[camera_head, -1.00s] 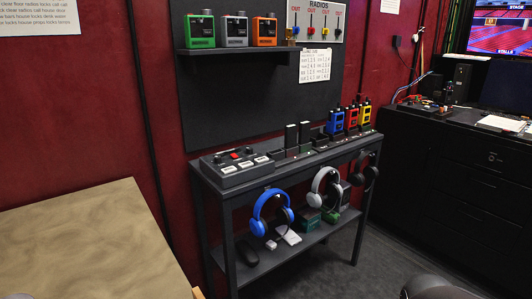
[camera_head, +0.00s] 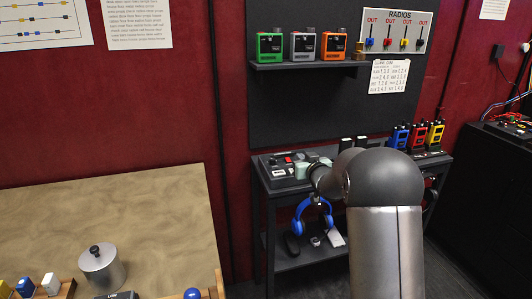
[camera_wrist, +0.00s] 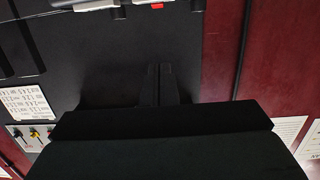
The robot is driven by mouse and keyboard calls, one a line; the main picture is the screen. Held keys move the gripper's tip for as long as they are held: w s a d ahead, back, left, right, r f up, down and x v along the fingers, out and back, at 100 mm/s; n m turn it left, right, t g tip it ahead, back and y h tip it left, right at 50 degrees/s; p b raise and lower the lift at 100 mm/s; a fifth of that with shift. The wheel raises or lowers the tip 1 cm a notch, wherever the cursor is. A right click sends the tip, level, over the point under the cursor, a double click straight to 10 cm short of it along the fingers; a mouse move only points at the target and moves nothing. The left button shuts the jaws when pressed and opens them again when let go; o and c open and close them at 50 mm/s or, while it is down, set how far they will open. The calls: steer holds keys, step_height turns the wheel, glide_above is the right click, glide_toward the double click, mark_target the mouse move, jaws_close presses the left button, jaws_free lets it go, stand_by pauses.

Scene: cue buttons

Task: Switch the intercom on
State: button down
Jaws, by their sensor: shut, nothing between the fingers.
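A dark control box (camera_head: 276,173) with a red button and pale keys sits on the left end of the black rack's top, against the wall. No label on it reads clearly enough to name it the intercom. Part of a box with a red spot shows upside down at the top edge of the wrist view. My gripper (camera_wrist: 160,68) shows in the wrist view as two dark fingers pressed together, with nothing between them and apart from that box. In the head view my arm covers the rack's middle, and my fingers cannot be made out.
Three radios, green, grey and orange, stand on a wall shelf (camera_head: 310,65). Blue, red and yellow handsets (camera_head: 418,136) stand right of my arm. Blue headphones (camera_head: 313,222) hang below the rack top. A tan table (camera_head: 130,230) at front left holds a metal pot (camera_head: 102,270).

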steer(key=shift+a+r, duration=0.1)
steer(key=p, duration=0.2)
glide_above(289, 164)
steer(key=shift+s+f, duration=0.35)
steer(key=shift+f, duration=0.25)
steer(key=f, duration=0.1)
steer(key=w+f, duration=0.1)
steer(key=f, duration=0.1)
steer(key=shift+f, duration=0.5)
